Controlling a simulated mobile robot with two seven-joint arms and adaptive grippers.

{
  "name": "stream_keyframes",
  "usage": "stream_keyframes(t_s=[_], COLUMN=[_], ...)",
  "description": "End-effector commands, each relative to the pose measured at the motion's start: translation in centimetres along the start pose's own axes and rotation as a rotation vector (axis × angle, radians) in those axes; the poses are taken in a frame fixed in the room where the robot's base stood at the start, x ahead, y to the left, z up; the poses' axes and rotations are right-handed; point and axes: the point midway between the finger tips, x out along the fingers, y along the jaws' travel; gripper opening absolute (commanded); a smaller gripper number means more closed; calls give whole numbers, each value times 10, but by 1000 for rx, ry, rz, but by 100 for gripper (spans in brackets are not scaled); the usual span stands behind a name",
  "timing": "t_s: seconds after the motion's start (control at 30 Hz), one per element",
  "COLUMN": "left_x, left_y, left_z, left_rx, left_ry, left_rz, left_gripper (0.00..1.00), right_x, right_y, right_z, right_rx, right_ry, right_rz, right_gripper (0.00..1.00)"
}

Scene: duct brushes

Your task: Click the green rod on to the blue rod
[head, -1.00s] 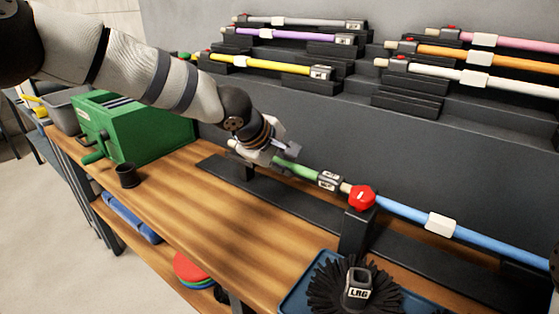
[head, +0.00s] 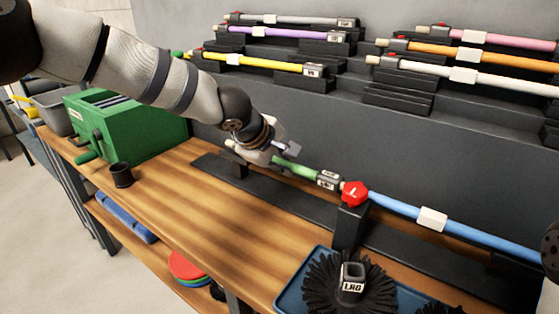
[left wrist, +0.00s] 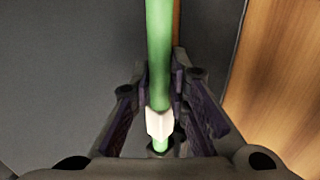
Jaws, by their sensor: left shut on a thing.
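The green rod (head: 294,168) lies roughly level above a long dark rail on the bench. My left gripper (head: 281,152) is shut on its left part. In the left wrist view the green rod (left wrist: 159,50) runs between the closed fingers, with a white collar on it. A dark labelled socket (head: 328,179) ends the green rod, facing the blue rod (head: 480,237). The blue rod's pale tip sits at or just inside the socket mouth; I cannot tell which. A red knob (head: 354,193) on a black stand is at the blue rod's near end.
Black stepped racks (head: 275,62) behind hold several coloured rods. A blue tray (head: 290,293) with a black LRG brush (head: 352,284) is in front. A green box (head: 125,125) and black cup (head: 121,174) stand left. The bench front between cup and tray is clear.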

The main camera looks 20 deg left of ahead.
Motion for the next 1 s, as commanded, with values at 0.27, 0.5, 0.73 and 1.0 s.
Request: stream_keyframes(t_s=[0.27, 0.5, 0.73, 1.0], left_x=[-1, -1, 0, 0], left_y=[1, 1, 1, 0], left_z=[7, 13, 14, 14], left_rx=[2, 1, -1, 0], left_ry=[0, 0, 0, 0], left_rz=[3, 2, 1, 1], left_gripper=[0, 0, 22, 39], right_x=[-3, -5, -5, -5], right_y=[0, 0, 0, 0], right_z=[-2, -4, -4, -4], right_rx=[0, 0, 0, 0], right_ry=[11, 18, 17, 17], right_rz=[0, -1, -1, -1], right_gripper=[39, 39, 39, 39])
